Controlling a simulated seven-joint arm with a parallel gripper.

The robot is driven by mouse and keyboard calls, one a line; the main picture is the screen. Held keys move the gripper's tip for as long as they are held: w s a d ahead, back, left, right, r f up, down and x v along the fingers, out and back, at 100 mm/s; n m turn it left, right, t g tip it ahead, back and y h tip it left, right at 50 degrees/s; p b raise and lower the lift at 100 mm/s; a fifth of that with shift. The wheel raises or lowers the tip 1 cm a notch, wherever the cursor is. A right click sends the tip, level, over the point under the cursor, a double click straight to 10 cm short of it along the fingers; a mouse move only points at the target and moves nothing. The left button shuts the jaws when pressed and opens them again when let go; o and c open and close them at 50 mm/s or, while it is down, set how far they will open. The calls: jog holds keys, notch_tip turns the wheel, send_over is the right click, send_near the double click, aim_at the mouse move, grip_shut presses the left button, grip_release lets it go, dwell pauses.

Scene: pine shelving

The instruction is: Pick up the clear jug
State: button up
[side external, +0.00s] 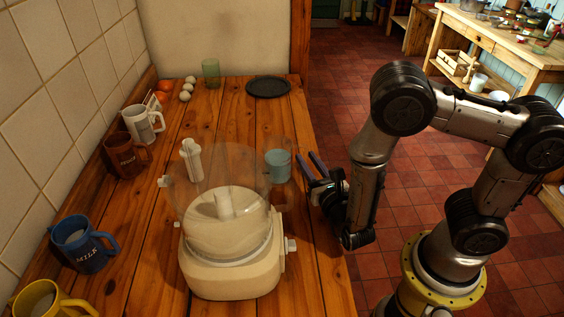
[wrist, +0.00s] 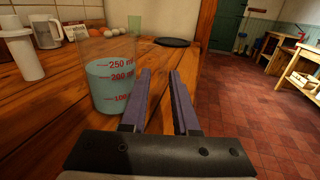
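The clear jug (side external: 278,166) stands upright on the wooden counter, right of the food processor bowl, with pale blue liquid inside. In the wrist view the jug (wrist: 113,84) shows red volume marks and stands left of my fingers. My gripper (side external: 316,166) is low at the counter's right edge, just right of the jug. In the wrist view my gripper (wrist: 161,76) is open, with two purple-grey fingers apart and nothing between them. The left finger looks very close to the jug's right side; I cannot tell if they touch.
The food processor (side external: 230,265) with a clear bowl stands left of and nearer than the jug. A white cylindrical part (side external: 191,161) stands to the left. Mugs line the tiled wall, including a blue one (side external: 84,247). Eggs, a green glass (side external: 211,72) and a dark plate (side external: 269,87) are behind.

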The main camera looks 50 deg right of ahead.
jog(key=shift+x, duration=2.75)
jog(key=shift+s+d, duration=0.1)
jog(key=shift+f, duration=0.1)
grip_shut()
